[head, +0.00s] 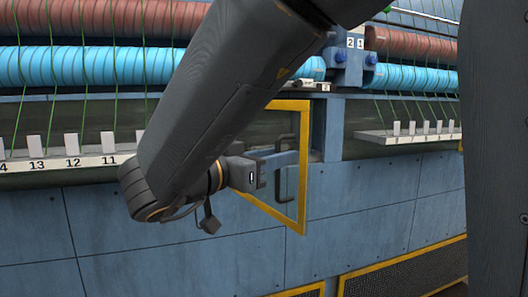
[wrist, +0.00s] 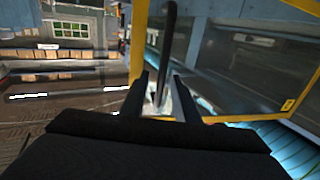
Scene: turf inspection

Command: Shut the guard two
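A guard with a yellow frame (head: 303,170) and a see-through panel stands angled out from the blue machine front in the head view. Its yellow edge also shows in the wrist view (wrist: 138,40). A dark bar handle (wrist: 169,40) is on the panel. My gripper (head: 278,165) is at the handle, partly hidden by my arm in the head view. In the wrist view my fingers (wrist: 163,90) are apart, with the handle's end between them and a gap visible. I cannot tell whether either finger touches it. No number is readable on the guard.
A numbered shelf (head: 90,163) with white pegs runs along the machine at left, and another shelf (head: 410,135) at right. A column with a number plate (head: 355,43) stands above the guard. Blue and red-brown rollers (head: 80,65) lie above. Yellow-edged grilles (head: 405,270) are low at right.

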